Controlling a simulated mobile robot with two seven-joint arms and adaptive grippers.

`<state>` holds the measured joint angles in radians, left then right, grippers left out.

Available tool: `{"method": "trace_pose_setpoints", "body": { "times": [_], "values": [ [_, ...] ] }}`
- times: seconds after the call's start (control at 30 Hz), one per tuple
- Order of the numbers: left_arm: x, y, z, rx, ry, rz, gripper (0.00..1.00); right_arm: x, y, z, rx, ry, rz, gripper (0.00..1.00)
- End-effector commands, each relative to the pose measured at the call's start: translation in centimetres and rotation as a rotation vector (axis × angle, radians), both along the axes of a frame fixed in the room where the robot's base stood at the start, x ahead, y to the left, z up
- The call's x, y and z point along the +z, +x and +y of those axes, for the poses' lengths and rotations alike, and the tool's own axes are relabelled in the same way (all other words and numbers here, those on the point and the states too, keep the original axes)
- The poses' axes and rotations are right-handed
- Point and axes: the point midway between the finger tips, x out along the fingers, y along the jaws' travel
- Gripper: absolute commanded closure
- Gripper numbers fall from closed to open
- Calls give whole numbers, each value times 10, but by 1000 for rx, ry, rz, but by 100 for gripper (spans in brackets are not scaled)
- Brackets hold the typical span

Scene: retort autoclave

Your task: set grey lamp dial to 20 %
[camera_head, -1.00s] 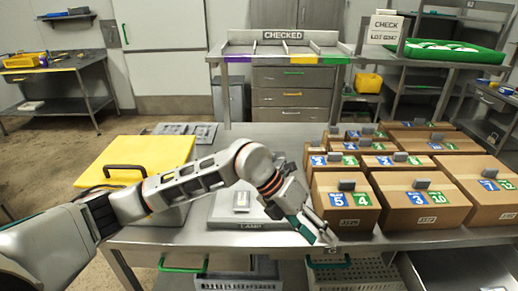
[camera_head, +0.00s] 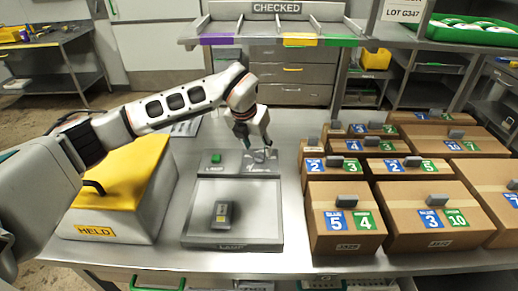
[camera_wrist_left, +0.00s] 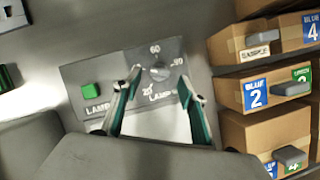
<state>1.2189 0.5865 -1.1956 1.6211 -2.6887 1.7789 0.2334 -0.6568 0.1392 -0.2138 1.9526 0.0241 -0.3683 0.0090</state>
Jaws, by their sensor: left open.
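The grey lamp dial (camera_wrist_left: 158,72) is a round knob on a grey panel (camera_wrist_left: 120,62). In the head view the panel (camera_head: 205,170) stands behind a shallow tray, and the gripper partly covers the dial. My left gripper (camera_wrist_left: 160,80) is open, with its two fingertips on either side of the dial in the wrist view; contact cannot be told. In the head view the left gripper (camera_head: 257,150) points down at the panel. My right gripper is out of view.
A green button (camera_head: 216,158) sits left of the dial. A tray (camera_head: 262,215) in front holds a small dark device (camera_head: 222,212). A yellow-lidded box (camera_head: 125,172) stands left; several cartons (camera_head: 345,243) stand close on the right.

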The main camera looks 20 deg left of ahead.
Motion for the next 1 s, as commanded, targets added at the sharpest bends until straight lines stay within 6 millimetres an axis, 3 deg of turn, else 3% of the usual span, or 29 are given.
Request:
{"method": "trace_pose_setpoints", "body": {
  "times": [0.23, 0.57, 0.6, 0.73, 1.0],
  "values": [
    [-26, 10, -2, -1, 0, 1, 58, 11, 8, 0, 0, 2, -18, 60],
    [-31, 12, -2, -1, -1, 0, 58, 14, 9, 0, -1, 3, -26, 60],
    [-31, 12, -2, -1, -1, 0, 61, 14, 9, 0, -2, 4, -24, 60],
    [-30, 12, -2, -1, -1, 0, 95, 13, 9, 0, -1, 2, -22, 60],
    [-30, 12, -2, 8, 0, 0, 97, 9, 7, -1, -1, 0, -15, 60]
  ]
}}
